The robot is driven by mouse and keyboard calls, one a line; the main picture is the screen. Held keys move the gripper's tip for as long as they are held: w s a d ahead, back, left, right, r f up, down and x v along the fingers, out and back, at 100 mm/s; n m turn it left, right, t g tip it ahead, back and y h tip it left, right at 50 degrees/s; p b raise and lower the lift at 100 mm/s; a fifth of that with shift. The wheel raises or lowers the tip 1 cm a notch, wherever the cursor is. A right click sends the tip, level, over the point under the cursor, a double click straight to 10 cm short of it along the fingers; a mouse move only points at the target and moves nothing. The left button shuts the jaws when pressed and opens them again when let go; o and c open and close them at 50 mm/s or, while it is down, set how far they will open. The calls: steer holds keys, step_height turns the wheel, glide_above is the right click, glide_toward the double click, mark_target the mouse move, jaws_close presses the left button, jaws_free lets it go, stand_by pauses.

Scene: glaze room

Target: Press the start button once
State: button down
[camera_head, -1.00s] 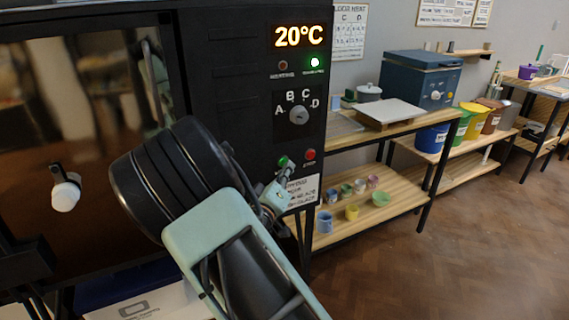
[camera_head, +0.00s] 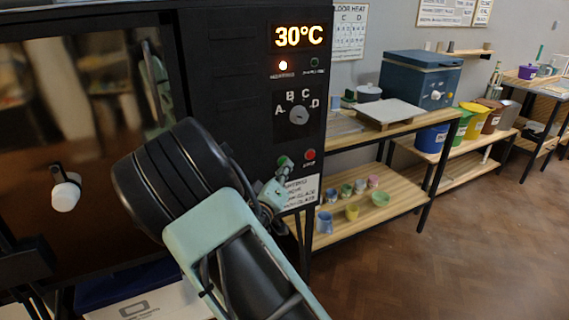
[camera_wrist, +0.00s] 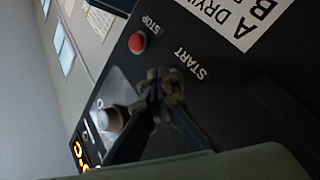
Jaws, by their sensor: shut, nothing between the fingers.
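The black kiln's control panel (camera_head: 262,130) faces me, with a lit display (camera_head: 299,36) reading 30°C. The green start button (camera_head: 283,161) sits left of the red stop button (camera_head: 310,155), which also shows in the wrist view (camera_wrist: 138,42). My gripper (camera_head: 282,172) is shut and empty, its fingertips at the start button. In the wrist view my fingertips (camera_wrist: 168,80) cover the button beside the START label (camera_wrist: 188,65). Contact itself is hidden there. The heating lamp (camera_head: 283,66) glows orange; the lamp to its right (camera_head: 314,62) is dark.
A dial (camera_head: 299,115) marked A to D sits above the buttons. A white instruction label (camera_head: 301,191) is below them. A wooden shelf with small coloured pots (camera_head: 353,211) stands to the right. Open floor (camera_head: 480,240) lies beyond it.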

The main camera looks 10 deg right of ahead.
steer(key=shift+s, duration=0.1)
steer(key=shift+s+d, duration=0.25)
steer(key=shift+s, duration=0.5)
steer(key=shift+s, duration=0.1)
steer(key=shift+s+d+p, duration=0.15)
steer(key=shift+s+d, duration=0.1)
steer(key=shift+s, duration=0.5)
steer(key=shift+s+d+p, duration=0.1)
steer(key=shift+s+d, duration=0.15)
steer(key=shift+s, duration=0.55)
steer(key=shift+s+d+p, duration=0.15)
steer(key=shift+s+d, duration=0.1)
steer(key=shift+s, duration=0.5)
